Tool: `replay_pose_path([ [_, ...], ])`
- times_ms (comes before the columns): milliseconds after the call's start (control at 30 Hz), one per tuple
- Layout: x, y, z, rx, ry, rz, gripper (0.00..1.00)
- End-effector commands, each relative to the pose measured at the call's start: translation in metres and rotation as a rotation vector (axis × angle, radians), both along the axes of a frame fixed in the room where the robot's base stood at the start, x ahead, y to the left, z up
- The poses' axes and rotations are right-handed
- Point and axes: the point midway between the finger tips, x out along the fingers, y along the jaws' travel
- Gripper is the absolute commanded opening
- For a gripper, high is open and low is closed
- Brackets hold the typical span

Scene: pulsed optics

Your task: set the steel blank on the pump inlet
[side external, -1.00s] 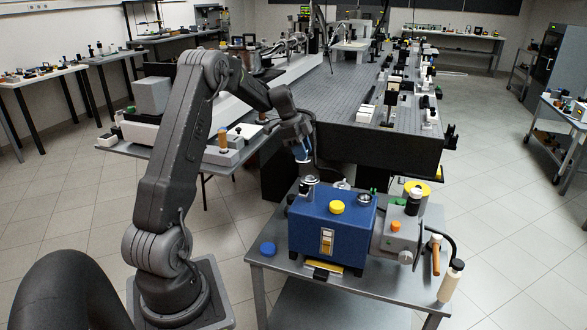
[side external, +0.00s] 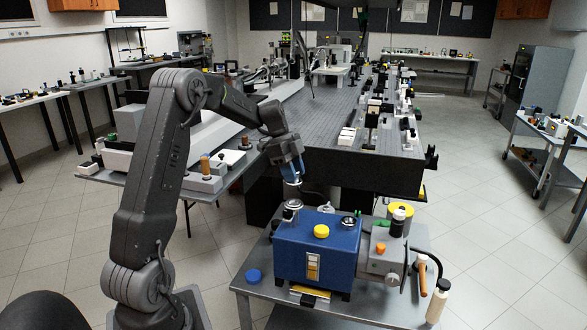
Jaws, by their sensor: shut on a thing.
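The pump is a blue box (side external: 290,262) with a grey motor end (side external: 383,262), standing on a small metal cart. A round silver port (side external: 291,208), which looks like the inlet, rises from the left of its top. My gripper (side external: 291,178) points down just above this port. It is shut on a small, shiny, pale piece (side external: 292,183) at its fingertips, which looks like the steel blank. The piece is mostly hidden by the fingers. A small gap appears between it and the port, but I cannot tell the exact height or alignment.
A yellow cap (side external: 321,231) and a second silver fitting (side external: 348,222) sit on the pump's top. A blue cap (side external: 253,275) lies on the cart's left. A wooden-handled tool (side external: 422,275) and a white bottle (side external: 438,300) are at the right. The optical table (side external: 375,170) stands behind.

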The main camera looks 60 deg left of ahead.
Motion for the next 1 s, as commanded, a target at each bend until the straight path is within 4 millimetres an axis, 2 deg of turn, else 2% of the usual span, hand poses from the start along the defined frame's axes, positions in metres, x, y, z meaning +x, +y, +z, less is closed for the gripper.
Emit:
replay_pose_path([
  [400, 0.0, 0.0, -0.036, -0.002, 0.001, 0.001, 0.04],
  [600, 0.0, 0.0, -0.042, -0.001, 0.0, 0.002, 0.04],
  [1000, 0.0, 0.0, -0.043, 0.0, 0.0, 0.001, 0.04],
])
